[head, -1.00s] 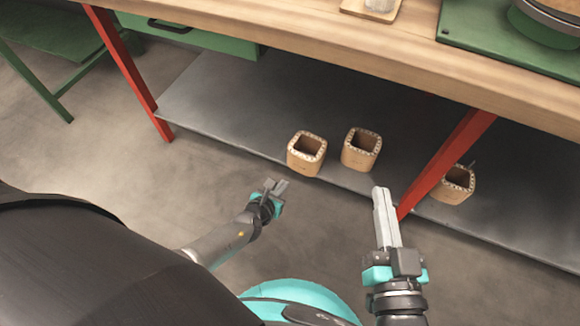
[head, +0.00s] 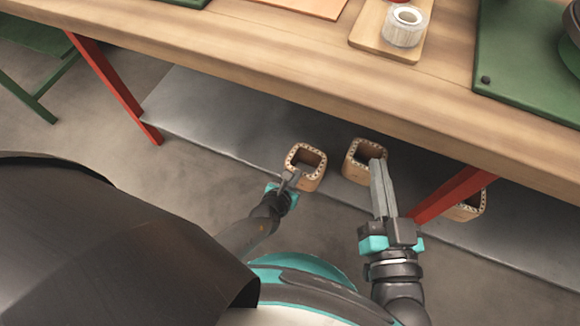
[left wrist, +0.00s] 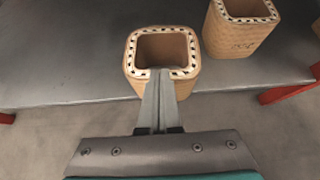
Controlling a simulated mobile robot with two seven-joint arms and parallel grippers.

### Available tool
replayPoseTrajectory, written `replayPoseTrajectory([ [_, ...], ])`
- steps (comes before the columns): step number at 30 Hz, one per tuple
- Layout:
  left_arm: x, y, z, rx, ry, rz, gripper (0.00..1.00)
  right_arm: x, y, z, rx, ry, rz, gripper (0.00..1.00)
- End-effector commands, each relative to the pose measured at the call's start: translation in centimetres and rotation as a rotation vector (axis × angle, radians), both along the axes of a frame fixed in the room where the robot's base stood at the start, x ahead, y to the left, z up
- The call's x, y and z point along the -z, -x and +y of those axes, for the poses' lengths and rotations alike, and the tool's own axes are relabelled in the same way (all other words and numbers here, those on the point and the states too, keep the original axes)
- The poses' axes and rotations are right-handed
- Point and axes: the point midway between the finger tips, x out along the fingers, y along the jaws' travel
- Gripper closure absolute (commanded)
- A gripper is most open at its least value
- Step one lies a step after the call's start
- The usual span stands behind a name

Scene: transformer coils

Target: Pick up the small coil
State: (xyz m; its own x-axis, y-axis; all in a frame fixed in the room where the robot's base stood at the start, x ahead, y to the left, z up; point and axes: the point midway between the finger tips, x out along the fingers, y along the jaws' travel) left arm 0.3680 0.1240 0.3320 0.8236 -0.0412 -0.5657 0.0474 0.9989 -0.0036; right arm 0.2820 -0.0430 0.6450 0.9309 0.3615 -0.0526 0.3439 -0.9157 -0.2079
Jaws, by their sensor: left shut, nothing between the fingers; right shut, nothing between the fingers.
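Three square, hollow tan coils with dotted rims stand on the grey lower shelf: a left coil (head: 312,181), a middle coil (head: 353,173) and a right coil (head: 462,213) partly hidden by the red leg. I cannot tell from their sizes which is the small one. My left gripper (head: 290,180) is shut and empty, at the near side of the left coil. In the left wrist view its fingertips (left wrist: 163,74) overlap the near rim of that coil (left wrist: 187,87); contact is unclear. My right gripper (head: 376,168) is shut and empty, partly covering the middle coil.
The wooden tabletop (head: 300,70) overhangs the shelf (head: 220,120). A red leg (head: 450,195) stands between the middle and right coils. On the table are a white roll (head: 404,28) on a small board and a green plate (head: 520,75). The shelf left of the coils is clear.

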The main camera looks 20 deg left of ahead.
Motion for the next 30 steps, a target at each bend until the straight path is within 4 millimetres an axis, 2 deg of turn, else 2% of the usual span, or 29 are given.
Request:
replayPoseTrajectory([
  [19, 0.9, 0.2, 0.1, 0.003, 0.000, 0.009, 1.00, 0.0, 0.0, 0.0, -0.001, 0.002, 0.002, 1.00],
  [27, 1.0, 2.3, 0.2, 0.006, -0.002, 0.013, 1.00, 0.0, 0.0, 0.0, -0.001, 0.002, 0.002, 1.00],
  [30, 0.9, 2.3, 0.2, 0.004, -0.001, 0.009, 1.00, 0.0, 0.0, 0.0, -0.001, 0.002, 0.002, 1.00],
])
